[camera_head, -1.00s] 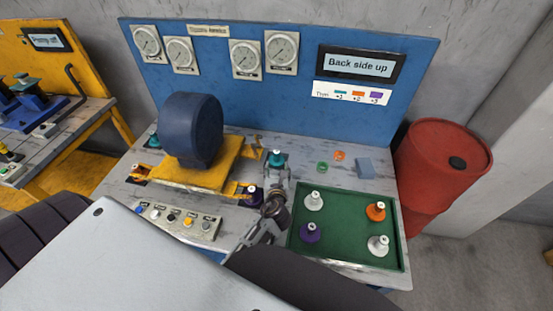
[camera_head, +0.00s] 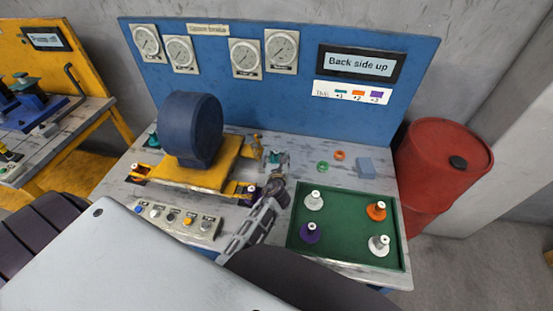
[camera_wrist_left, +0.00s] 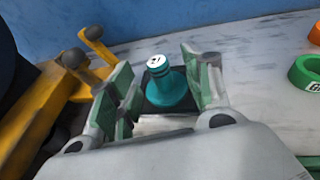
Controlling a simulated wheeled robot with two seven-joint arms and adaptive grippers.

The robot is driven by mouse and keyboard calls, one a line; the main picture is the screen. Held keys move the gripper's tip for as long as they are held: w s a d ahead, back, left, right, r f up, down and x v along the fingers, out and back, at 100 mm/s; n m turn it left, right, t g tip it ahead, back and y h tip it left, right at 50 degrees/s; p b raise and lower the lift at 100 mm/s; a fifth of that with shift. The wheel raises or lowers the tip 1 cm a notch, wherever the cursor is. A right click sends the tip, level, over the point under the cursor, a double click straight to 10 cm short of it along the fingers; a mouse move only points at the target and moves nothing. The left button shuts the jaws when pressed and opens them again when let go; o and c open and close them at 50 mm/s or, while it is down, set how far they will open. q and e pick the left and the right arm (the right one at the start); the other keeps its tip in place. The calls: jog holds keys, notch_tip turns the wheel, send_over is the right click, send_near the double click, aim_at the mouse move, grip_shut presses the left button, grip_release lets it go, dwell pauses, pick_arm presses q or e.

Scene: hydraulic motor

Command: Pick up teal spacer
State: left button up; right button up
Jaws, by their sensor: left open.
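The teal spacer (camera_wrist_left: 170,88) stands upright on a small dark base in the left wrist view, its white top marked. My left gripper (camera_wrist_left: 160,88) is open, with one green-padded finger on each side of the spacer. I cannot tell whether the fingers touch it. In the head view the teal spacer (camera_head: 274,154) is partly hidden by my left gripper (camera_head: 275,162), right of the yellow fixture (camera_head: 195,176). Another teal piece (camera_head: 153,139) shows at the fixture's back left corner. My right gripper is not in view.
A green tray (camera_head: 345,232) holds white, orange and purple spacers. A dark blue motor (camera_head: 192,130) sits on the fixture, and a button panel (camera_head: 178,221) in front.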

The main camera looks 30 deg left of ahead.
aim_at(276, 154)
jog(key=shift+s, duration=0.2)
pick_arm(q)
jog(key=shift+x, duration=1.7)
jog(key=shift+b+x, duration=0.3)
jog(key=shift+x, duration=0.6)
jog(key=shift+a+f, duration=0.1)
jog(key=shift+a, duration=0.05)
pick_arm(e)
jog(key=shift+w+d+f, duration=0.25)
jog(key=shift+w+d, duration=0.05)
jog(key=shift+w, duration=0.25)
pick_arm(q)
jog(key=shift+s, duration=0.1)
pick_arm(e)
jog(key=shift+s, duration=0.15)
pick_arm(q)
jog(key=shift+c, duration=0.2)
grip_shut()
